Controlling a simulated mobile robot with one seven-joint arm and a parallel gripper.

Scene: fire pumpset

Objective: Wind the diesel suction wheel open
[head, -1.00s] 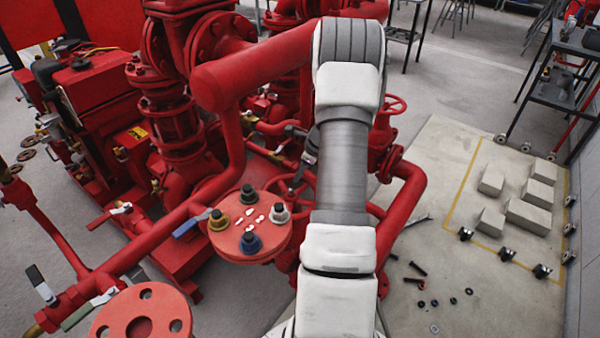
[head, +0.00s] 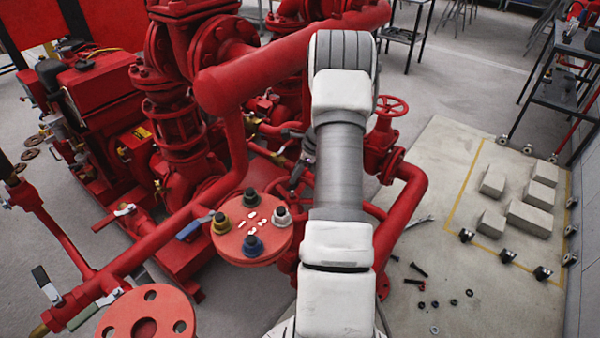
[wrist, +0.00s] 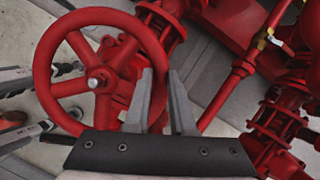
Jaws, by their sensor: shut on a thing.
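The red suction handwheel (wrist: 45,70) fills the left of the wrist view, with spokes running to a silver hub nut (wrist: 97,82). My gripper (wrist: 161,78) is at the right side of this wheel, its two grey fingers on either side of the rim and shut on it. In the head view my white and grey arm reaches down over the pumpset and hides most of the wheel and my gripper. Only a red curved piece, perhaps its rim, shows beside the arm.
Another red handwheel (head: 391,105) stands right of my arm. Red pipes crowd the left. Loose bolts (head: 418,269) and pale blocks (head: 528,216) lie on the slab at right.

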